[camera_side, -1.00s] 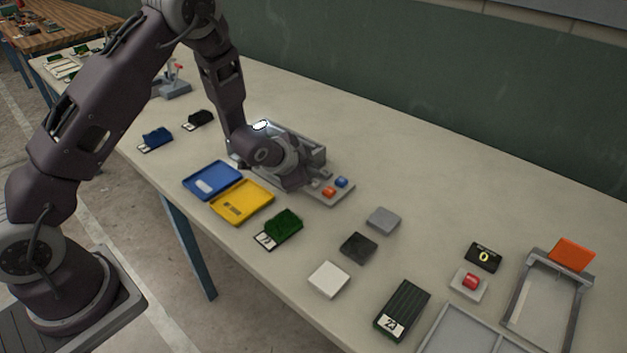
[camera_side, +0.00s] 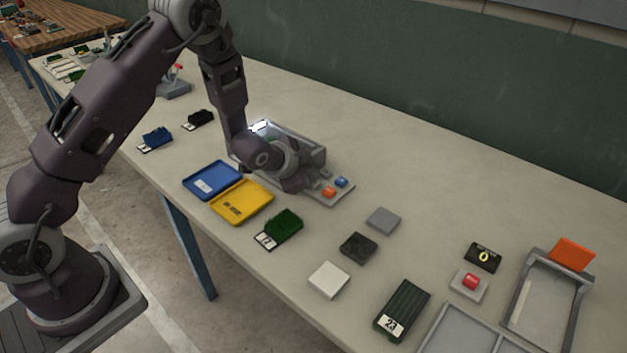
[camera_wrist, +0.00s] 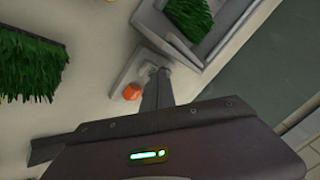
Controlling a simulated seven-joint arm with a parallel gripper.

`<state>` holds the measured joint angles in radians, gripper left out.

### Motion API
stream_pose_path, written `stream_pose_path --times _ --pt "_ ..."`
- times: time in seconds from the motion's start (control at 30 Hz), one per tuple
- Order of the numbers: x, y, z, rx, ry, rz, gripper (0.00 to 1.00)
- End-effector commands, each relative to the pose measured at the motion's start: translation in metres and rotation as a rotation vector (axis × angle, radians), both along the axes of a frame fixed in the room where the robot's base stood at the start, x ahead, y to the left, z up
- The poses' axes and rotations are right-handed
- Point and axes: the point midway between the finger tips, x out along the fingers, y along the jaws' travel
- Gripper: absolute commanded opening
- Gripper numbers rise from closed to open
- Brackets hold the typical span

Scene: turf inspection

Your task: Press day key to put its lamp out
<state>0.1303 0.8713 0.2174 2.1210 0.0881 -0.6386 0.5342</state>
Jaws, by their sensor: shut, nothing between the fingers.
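A grey key plate (camera_side: 338,198) at the front right of a grey open-topped box bears an orange key (camera_side: 329,192) and a blue key (camera_side: 341,182). I cannot read which key is the day key. A white lamp (camera_side: 261,126) glows at the box's back left. My gripper (camera_wrist: 157,72) is shut and empty, pointing down at the plate. In the wrist view the orange key (camera_wrist: 131,92) shows left of the fingers, and the blue key is not visible. I cannot tell whether the fingertips touch a key.
The grey box (camera_side: 293,131) holds green turf (camera_wrist: 190,14). Blue (camera_side: 205,172) and yellow (camera_side: 236,207) trays lie in front, with a green turf sample (camera_side: 286,226) to their right. Grey, black and white blocks lie right of the plate. A red button (camera_side: 470,282) stands farther right.

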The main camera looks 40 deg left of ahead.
Motion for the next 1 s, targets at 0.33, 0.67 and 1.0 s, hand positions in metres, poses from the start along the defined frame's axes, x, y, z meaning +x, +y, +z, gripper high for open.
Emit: stream_pose_path --times 0.33,0.67,1.0 --pt "0.0 0.0 -0.002 0.0 0.001 0.001 0.0" --pt "0.0 0.0 -0.006 0.0 0.001 0.001 0.0" --pt "0.0 0.0 0.007 -0.001 0.0 0.001 0.0"
